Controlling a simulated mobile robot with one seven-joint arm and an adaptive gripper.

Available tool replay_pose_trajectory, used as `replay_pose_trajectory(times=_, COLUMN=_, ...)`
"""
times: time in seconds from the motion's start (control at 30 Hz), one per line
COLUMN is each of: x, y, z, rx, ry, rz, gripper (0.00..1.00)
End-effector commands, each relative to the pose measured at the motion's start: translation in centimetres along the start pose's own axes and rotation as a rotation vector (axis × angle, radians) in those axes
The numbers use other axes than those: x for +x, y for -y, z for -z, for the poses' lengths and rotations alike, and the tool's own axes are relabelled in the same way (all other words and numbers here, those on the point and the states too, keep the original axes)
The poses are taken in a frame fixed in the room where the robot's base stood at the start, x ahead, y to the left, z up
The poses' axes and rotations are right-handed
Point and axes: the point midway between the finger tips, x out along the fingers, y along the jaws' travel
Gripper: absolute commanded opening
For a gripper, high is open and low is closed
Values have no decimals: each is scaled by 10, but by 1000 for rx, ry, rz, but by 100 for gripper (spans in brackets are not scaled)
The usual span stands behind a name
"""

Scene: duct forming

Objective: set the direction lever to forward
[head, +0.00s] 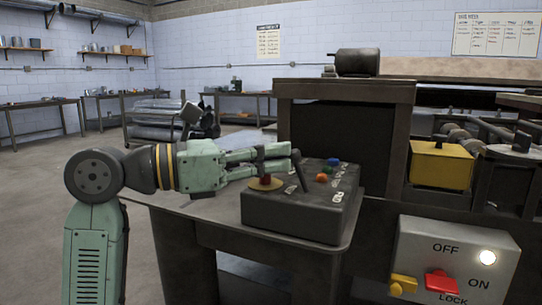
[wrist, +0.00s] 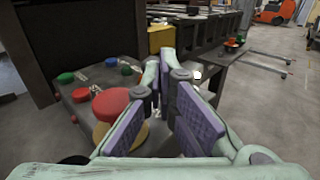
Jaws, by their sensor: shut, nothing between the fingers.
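The control box (head: 290,218) stands on the table, with a dark lever (head: 301,174) rising from its top and leaning slightly. My gripper (head: 290,158) reaches over the box from the left, with its fingertips right beside the upper part of the lever. In the head view I cannot tell whether they touch it. In the wrist view my gripper (wrist: 165,76) is shut with nothing held, its purple pads facing forward and down. The lever is not clearly made out there, as the fingers cover that part of the box.
A red mushroom button (head: 266,181) on a yellow base sits under my fingers. Blue (head: 333,161), green and orange buttons line the box's far side. A switch panel (head: 455,262) marked OFF, ON and LOCK is at lower right. A yellow box (head: 441,165) stands behind.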

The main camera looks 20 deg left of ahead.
Motion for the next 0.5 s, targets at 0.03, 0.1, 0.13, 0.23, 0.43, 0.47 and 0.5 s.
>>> replay_pose_trajectory(times=0.03, x=1, y=1, z=-2, rx=9, ry=-9, rz=0, gripper=0)
replay_pose_trajectory(times=0.1, x=2, y=2, z=-4, rx=25, ry=-27, rz=0, gripper=0)
replay_pose_trajectory(times=0.13, x=2, y=2, z=-4, rx=33, ry=-36, rz=0, gripper=0)
replay_pose_trajectory(times=0.23, x=5, y=5, z=-7, rx=70, ry=-74, rz=-1, gripper=0)
replay_pose_trajectory(times=0.43, x=13, y=13, z=-14, rx=180, ry=-191, rz=0, gripper=0)
replay_pose_trajectory(times=0.47, x=15, y=14, z=-15, rx=199, ry=-211, rz=0, gripper=0)
replay_pose_trajectory(times=0.5, x=16, y=16, z=-16, rx=225, ry=-238, rz=0, gripper=0)
